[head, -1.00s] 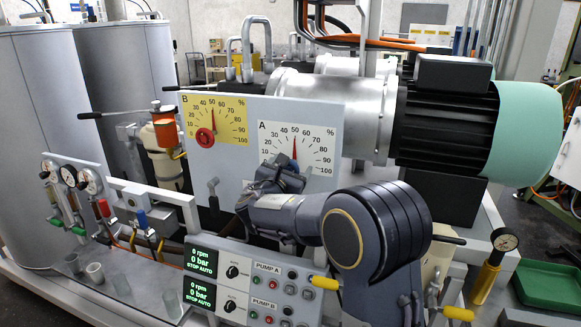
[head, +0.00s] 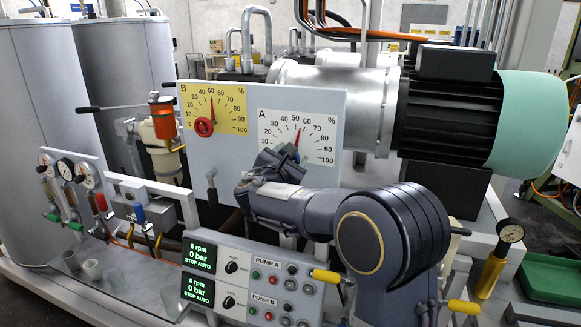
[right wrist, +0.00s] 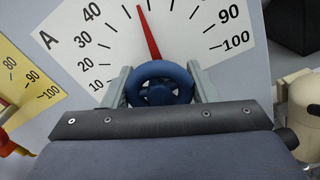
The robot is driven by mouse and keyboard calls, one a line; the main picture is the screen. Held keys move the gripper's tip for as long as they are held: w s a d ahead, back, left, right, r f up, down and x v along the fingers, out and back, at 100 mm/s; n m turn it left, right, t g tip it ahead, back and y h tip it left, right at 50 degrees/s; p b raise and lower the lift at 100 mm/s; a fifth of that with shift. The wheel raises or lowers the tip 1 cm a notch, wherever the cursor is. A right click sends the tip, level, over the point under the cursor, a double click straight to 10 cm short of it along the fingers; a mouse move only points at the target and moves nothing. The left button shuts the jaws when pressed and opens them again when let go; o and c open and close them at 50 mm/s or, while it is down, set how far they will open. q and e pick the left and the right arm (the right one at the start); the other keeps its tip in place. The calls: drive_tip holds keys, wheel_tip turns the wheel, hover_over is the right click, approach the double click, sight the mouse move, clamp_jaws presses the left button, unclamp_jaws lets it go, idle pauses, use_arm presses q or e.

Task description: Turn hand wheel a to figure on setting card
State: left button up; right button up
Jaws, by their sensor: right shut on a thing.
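Hand wheel A is a blue ring with a hub (right wrist: 160,68) below the white dial A (right wrist: 75,55) in the right wrist view. My right gripper (right wrist: 160,85) has a finger on each side of the wheel and is shut on it. In the head view the right gripper (head: 280,160) covers most of the wheel, in front of dial A (head: 315,130). The dial's red pointer (head: 298,138) stands slightly right of the 50 mark. It also shows in the right wrist view (right wrist: 148,32), where the 50 figure is out of frame. I cannot make out a setting card. My left gripper is out of view.
Yellow dial B (head: 230,97) with a red wheel (head: 204,127) is left of dial A. The pump control panel (head: 255,280) lies below my right arm.

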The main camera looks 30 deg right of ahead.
drive_tip(key=shift+m+b, duration=4.8)
drive_tip(key=shift+b, duration=1.4)
drive_tip(key=o, duration=1)
drive_tip(key=b+v, duration=0.1)
drive_tip(key=v, duration=0.7)
